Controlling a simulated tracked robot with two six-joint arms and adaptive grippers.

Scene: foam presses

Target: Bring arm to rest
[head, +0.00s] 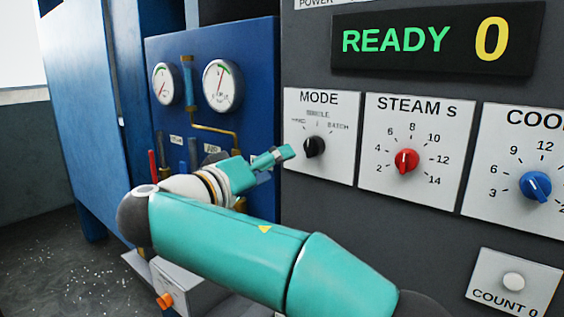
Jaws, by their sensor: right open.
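My right arm, teal, reaches in from the lower right and bends at a dark elbow on the left. My right gripper (284,154) points right, towards the black MODE knob (314,147) on the control panel (330,215). A small gap shows between its tip and the knob in the picture; the true distance in depth is hard to tell. The gripper is open and nothing shows in it. The fingers are small and seen side-on. My left gripper is not in view.
A red STEAM knob (405,161), a blue COOL knob (535,186) and a pale COUNT button (513,282) are on the panel. The display (437,39) reads READY 0. A blue cabinet (90,110) and gauges (222,85) stand left. Speckled floor (65,260) is open at lower left.

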